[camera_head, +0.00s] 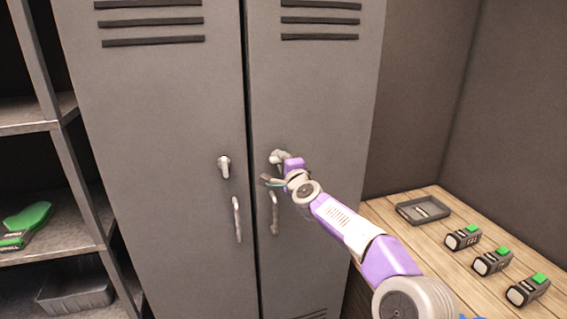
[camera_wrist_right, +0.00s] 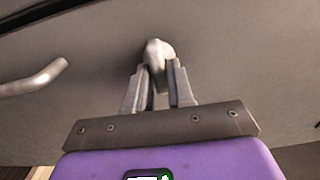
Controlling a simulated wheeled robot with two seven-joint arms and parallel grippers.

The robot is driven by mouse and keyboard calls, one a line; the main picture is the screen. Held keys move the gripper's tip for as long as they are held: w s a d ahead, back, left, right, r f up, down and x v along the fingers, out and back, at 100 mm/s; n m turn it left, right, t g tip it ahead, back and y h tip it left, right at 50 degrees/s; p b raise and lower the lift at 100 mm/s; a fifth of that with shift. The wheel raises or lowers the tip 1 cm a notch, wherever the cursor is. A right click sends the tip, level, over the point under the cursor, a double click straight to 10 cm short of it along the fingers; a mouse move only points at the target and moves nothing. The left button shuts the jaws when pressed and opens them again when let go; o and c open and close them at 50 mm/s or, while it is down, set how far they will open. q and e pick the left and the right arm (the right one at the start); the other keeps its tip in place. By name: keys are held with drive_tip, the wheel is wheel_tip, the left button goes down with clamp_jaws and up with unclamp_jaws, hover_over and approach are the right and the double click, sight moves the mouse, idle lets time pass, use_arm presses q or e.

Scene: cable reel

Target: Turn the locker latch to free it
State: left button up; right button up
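The locker latch (camera_head: 279,156) is a small light-grey turning lever on the right door of a grey metal locker (camera_head: 180,100). My right gripper (camera_head: 287,161) is at this latch and hides part of it, so its exact angle is hard to tell in the head view. In the right wrist view the latch (camera_wrist_right: 157,48) stands between the two fingertips of my right gripper (camera_wrist_right: 159,66). The fingers lie close along both sides of its lever and appear closed on it. My left gripper is not in view.
The left door has a similar latch (camera_head: 224,166), pointing down. Pull handles (camera_head: 237,219) sit below the latches. A wooden bench (camera_head: 430,255) at right carries a grey tray (camera_head: 422,210) and several green-topped battery-like blocks (camera_head: 492,261). Metal shelves (camera_head: 40,120) stand at left.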

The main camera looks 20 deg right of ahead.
drive_tip(key=o, duration=0.3)
drive_tip(key=shift+s+d+b, duration=0.1)
drive_tip(key=shift+s+b, duration=1.15)
drive_tip(key=shift+s, duration=2.55)
drive_tip(key=shift+f, duration=0.1)
